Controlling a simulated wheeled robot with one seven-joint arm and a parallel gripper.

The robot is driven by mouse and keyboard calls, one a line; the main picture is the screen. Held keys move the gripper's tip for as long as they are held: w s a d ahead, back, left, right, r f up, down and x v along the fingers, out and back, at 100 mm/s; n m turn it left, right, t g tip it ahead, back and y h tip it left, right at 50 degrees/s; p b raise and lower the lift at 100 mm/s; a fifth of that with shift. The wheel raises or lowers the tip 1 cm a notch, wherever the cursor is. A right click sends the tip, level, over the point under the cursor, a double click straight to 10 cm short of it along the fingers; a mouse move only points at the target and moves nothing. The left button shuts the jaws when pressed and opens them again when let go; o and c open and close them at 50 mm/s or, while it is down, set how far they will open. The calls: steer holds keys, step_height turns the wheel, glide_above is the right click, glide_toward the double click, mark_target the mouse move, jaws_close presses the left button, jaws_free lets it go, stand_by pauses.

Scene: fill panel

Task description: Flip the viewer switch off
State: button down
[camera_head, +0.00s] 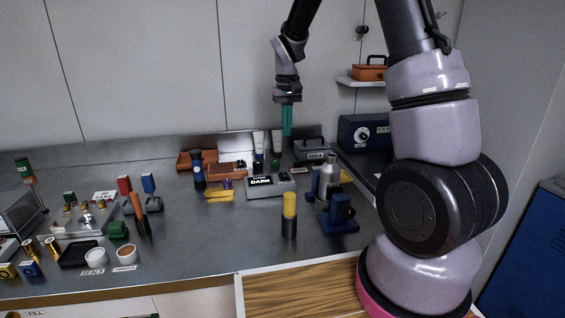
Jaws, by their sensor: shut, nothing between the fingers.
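My gripper (287,120) hangs at the upper middle with its teal fingers pointing down. The display shows a short word in white letters. Whether this box is the viewer, and which way any switch on it points, I cannot tell.
A yellow-topped black cylinder (289,214), a blue device (338,215) and a silver bottle (330,173) stand right of the box. A dark flashlight-like cylinder (198,171) stands left. A blue dial box (362,133) is at back right. The counter's front middle (205,240) is clear.

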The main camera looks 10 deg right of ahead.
mark_target(286, 176)
steer(key=shift+w+f, duration=0.15)
steer(key=shift+w, duration=0.35)
steer(key=shift+f, duration=0.1)
step_height(286, 176, down, 14)
steer(key=shift+r, duration=0.1)
stand_by(0.4)
steer(key=shift+s+f, duration=0.2)
steer(key=shift+f, duration=0.05)
steer(key=shift+w, duration=0.15)
